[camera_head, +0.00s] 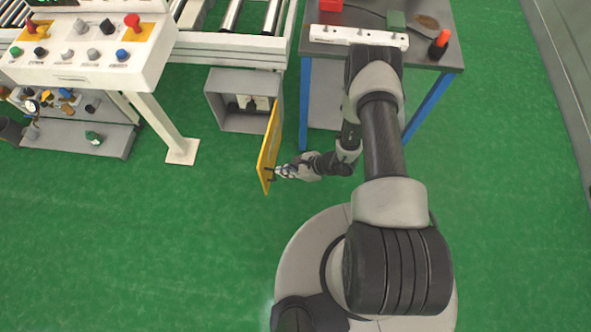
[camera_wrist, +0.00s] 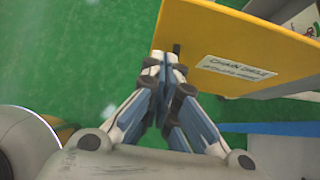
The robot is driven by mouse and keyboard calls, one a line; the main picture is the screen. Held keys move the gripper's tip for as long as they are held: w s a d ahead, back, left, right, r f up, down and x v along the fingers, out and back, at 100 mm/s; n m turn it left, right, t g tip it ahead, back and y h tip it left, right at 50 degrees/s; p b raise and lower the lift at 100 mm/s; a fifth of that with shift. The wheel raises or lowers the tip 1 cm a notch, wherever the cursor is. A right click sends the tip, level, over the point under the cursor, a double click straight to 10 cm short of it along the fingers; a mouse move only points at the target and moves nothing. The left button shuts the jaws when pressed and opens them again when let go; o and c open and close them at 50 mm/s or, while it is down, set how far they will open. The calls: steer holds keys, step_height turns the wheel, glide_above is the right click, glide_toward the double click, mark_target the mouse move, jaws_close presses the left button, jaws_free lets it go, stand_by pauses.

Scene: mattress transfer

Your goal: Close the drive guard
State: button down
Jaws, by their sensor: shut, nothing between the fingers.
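The drive guard is a yellow door panel (camera_head: 268,150), standing open on the right side of a grey box (camera_head: 238,122) under the conveyor. The box's front is uncovered and parts show inside. In the wrist view the yellow panel (camera_wrist: 225,40) carries a white label reading "CHAIN DRIVE" and a small dark handle near its free edge. My gripper (camera_head: 279,172) is at the panel's free end, on its right side. In the wrist view my gripper's fingers (camera_wrist: 168,62) are together, close beside the dark handle; I cannot tell whether they touch it.
A roller conveyor (camera_head: 232,47) runs above the box. A control console (camera_head: 90,62) on a white leg stands to the left. A workbench (camera_head: 436,55) with blue legs stands right of the panel, close to my arm. The green floor left of the panel is clear.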

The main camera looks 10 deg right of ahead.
mark_target(262, 172)
steer(key=a, duration=0.1)
steer(key=w+a, duration=0.1)
steer(key=a, duration=0.1)
steer(key=w+a+f+b, duration=0.1)
steer(key=shift+w+a, duration=0.1)
steer(key=shift+a, duration=0.2)
steer(key=shift+r, duration=0.1)
